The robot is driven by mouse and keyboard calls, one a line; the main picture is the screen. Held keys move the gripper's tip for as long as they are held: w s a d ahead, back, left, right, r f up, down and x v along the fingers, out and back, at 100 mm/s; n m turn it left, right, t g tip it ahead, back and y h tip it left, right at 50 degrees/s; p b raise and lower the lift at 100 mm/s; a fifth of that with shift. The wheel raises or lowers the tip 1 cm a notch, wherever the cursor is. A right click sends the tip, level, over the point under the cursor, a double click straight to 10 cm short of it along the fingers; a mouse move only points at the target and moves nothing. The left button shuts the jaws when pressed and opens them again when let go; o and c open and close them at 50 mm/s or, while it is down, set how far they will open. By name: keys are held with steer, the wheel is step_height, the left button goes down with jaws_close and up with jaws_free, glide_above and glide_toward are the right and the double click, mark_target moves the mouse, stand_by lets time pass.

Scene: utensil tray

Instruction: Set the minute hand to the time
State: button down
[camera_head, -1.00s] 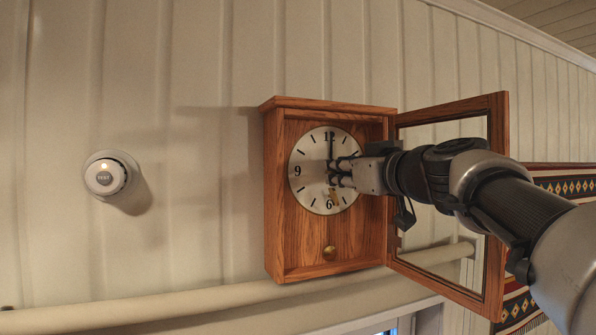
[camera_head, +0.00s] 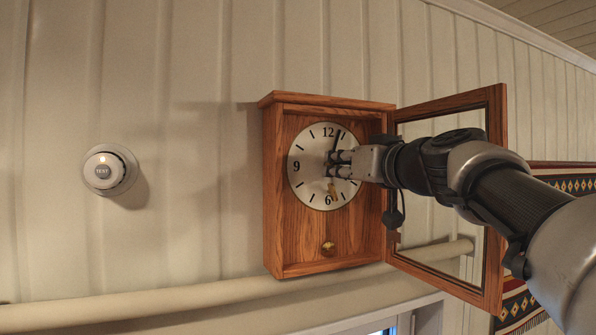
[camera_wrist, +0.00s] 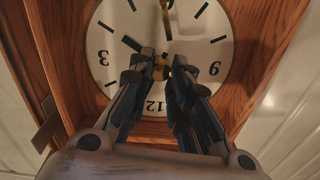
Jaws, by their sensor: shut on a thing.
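The wooden wall clock (camera_head: 285,225) has a silver dial (camera_head: 305,183), which appears upside down in the wrist view (camera_wrist: 200,25). A dark pointed hand tip (camera_wrist: 133,44) shows left of the dial centre in the wrist view, probably the hour hand. A brass piece (camera_head: 332,188) hangs below the centre. My gripper (camera_head: 334,163) reaches in from the right, with its fingertips (camera_wrist: 164,68) near the dial centre. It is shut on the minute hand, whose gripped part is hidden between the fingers.
The glazed clock door (camera_head: 450,280) stands open to the right, with my arm across its front. A brass pendulum bob (camera_head: 328,247) hangs in the case. A round device marked TEST (camera_head: 105,171) is on the wall left. A pipe (camera_head: 150,304) runs below.

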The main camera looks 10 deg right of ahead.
steer(key=m, duration=0.5)
steer(key=shift+m+b, duration=0.4)
steer(key=shift+m, duration=0.3)
steer(key=c, duration=1.5)
jaws_free()
steer(key=shift+o, duration=0.2)
steer(key=shift+s+d, duration=0.1)
steer(key=v, duration=0.7)
steer(key=shift+s, duration=0.2)
